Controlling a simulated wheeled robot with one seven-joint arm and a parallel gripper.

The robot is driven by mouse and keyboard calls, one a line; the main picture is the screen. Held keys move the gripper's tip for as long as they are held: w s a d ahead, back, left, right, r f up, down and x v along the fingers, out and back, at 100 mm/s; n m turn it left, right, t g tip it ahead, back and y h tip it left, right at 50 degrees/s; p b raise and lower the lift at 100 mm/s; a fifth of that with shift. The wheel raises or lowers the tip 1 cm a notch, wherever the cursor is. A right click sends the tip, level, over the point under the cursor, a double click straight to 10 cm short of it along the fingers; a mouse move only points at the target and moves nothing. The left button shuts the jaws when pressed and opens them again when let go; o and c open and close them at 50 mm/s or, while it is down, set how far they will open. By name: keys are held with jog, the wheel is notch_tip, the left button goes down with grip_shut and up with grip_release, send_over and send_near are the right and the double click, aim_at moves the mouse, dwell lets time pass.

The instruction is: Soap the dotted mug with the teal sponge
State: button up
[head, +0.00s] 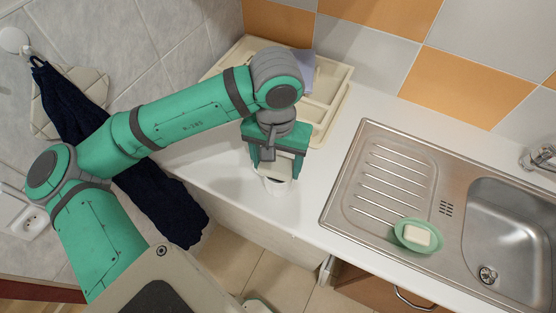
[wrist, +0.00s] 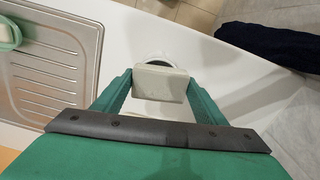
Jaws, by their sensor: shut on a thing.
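My gripper (wrist: 158,90) is shut on a pale grey-white block (wrist: 161,83), which has the shape of a sponge; no teal shows on it. In the head view the gripper (head: 277,160) points down over the white counter, with the block's pale edge between its fingers. A white round mug (head: 276,187) stands on the counter just below the block, near the front edge. Its rim and dark inside show behind the block in the wrist view (wrist: 157,58). The block hides part of the mug, and I cannot make out dots or whether they touch.
A green soap dish (head: 408,245) with a cream bar (head: 417,235) sits on the steel drainer (head: 383,180), left of the sink basin (head: 515,225). A cream divided tray (head: 337,90) stands behind my arm. A dark towel (head: 150,205) hangs at the left. Counter between mug and drainer is clear.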

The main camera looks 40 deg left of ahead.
jog(key=shift+r, duration=3.55)
